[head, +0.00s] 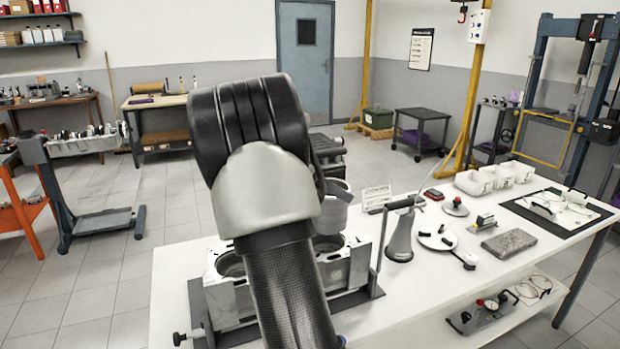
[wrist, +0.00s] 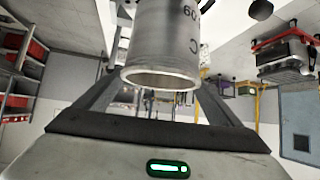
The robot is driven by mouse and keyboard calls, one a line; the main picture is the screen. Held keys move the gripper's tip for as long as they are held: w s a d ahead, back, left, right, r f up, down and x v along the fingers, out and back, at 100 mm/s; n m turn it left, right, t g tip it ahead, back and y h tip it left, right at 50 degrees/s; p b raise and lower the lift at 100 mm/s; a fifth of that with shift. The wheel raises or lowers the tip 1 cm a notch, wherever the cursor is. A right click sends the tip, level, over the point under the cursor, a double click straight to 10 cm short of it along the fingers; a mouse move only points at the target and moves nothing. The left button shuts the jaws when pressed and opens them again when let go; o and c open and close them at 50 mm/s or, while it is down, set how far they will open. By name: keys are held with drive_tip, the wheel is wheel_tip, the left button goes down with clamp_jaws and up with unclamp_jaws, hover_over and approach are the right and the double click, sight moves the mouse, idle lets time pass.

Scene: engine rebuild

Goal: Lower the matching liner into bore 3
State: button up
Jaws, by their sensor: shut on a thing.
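A grey metal cylinder liner (wrist: 163,45) fills the upper middle of the wrist view, with its open rim towards the camera and dark marks, partly cut off, that look like "60" and "C". My gripper (wrist: 155,72) is shut on it, one finger on each side. In the head view the liner (head: 333,214) shows right of my arm, roughly upright above the engine block (head: 232,302). Two bore openings show in the block top, one left and one right of my arm. My arm hides the block's middle, so I cannot tell which bore is bore 3.
The block stands on the white table (head: 440,290). Right of it are a grey funnel-shaped tool (head: 400,238), a small white card (head: 376,197), a round plate with a handle, a grey slab (head: 510,243) and white bins (head: 487,181). The table's front middle is clear.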

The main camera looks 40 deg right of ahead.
drive_tip(key=shift+f+b, duration=0.55)
drive_tip(key=shift+f, duration=1.65)
drive_tip(key=shift+w+a+b, duration=0.1)
drive_tip(key=shift+a+b, duration=0.05)
drive_tip(key=shift+b, duration=0.5)
drive_tip(key=shift+s+f+b, duration=0.2)
drive_tip(key=shift+f+b, duration=3.55)
drive_tip(key=shift+b, duration=0.7)
drive_tip(key=o, duration=1.2)
drive_tip(key=shift+r, duration=0.1)
drive_tip(key=shift+w, duration=0.1)
